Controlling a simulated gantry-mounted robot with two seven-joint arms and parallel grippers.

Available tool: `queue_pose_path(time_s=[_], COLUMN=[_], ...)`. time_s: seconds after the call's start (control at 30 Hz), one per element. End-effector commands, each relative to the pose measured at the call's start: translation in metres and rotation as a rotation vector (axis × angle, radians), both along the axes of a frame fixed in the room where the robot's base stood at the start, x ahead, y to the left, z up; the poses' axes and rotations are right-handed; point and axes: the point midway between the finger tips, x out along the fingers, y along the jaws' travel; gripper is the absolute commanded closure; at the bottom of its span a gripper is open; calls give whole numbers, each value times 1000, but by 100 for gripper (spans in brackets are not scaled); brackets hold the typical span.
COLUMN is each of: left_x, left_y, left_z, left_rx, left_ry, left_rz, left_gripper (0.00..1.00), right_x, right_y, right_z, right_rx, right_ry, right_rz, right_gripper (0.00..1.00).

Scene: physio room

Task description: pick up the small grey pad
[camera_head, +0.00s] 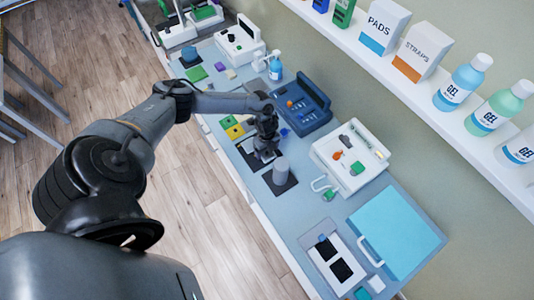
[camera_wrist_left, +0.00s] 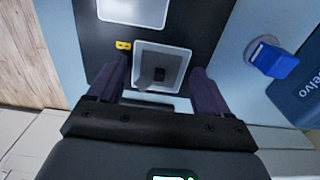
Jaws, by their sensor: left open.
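My left gripper (camera_head: 264,152) reaches down over the dark panel on the bench in the head view. In the left wrist view its two dark fingers (camera_wrist_left: 158,68) are apart, with nothing held between them. A light grey square holder (camera_wrist_left: 178,54) lies between and just beyond the fingertips. Inside it is a small dark grey piece (camera_wrist_left: 157,74), which may be the small grey pad; I cannot tell for sure. The gripper hides this spot in the head view. My right gripper is in neither view.
A grey cylinder (camera_head: 281,169) stands on a dark mat close beside the gripper. In the wrist view, a blue block (camera_wrist_left: 276,62) is at the right and a yellow piece (camera_wrist_left: 123,45) near the left finger.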

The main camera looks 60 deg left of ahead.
Motion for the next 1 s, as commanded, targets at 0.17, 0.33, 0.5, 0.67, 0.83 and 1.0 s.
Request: queue_pose_path(time_s=[0.17, 0.33, 0.5, 0.67, 0.83, 1.0], left_x=[0, 0, 0, 0, 0, 1], left_y=[0, 0, 0, 0, 0, 1], left_z=[0, 0, 0, 0, 9, 33], left_rx=[0, 0, 0, 0, 0, 1], left_ry=[0, 0, 0, 0, 0, -3], left_rz=[0, 0, 0, 0, -2, -2], left_gripper=[27, 53, 75, 76, 76, 76], right_x=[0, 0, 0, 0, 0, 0], right_y=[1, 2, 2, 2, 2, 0], right_z=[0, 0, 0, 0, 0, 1], right_rx=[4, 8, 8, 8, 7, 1], right_ry=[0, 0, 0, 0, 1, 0], right_rz=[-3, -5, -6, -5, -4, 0], right_gripper=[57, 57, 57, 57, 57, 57])
